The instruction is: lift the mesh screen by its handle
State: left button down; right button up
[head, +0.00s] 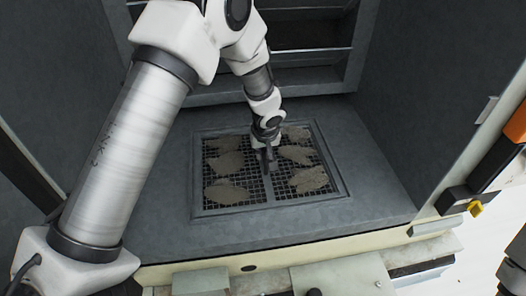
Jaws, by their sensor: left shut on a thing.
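The mesh screen (237,197) is a dark grid in a grey rectangular frame, set in the cooler's grey floor. A bar runs down its middle, and several flat brown-grey clumps (227,192) lie on it, on both sides of the bar. My left gripper (267,168) points down over the middle of the screen. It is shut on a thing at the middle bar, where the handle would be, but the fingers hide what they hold. The screen looks flat within its surround; I cannot tell whether it is raised.
Dark grey cooler walls (428,75) rise left and right, with a shelf-like metal structure (312,45) at the back. A pale sill (330,246) runs along the front. At right, an orange part (516,124) and a yellow knob (476,208) sit by the side edge.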

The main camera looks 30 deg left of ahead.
pick_arm(q)
jog(key=shift+r+p, duration=2.15)
jog(key=shift+r, duration=1.4)
jog(key=shift+w, duration=0.1)
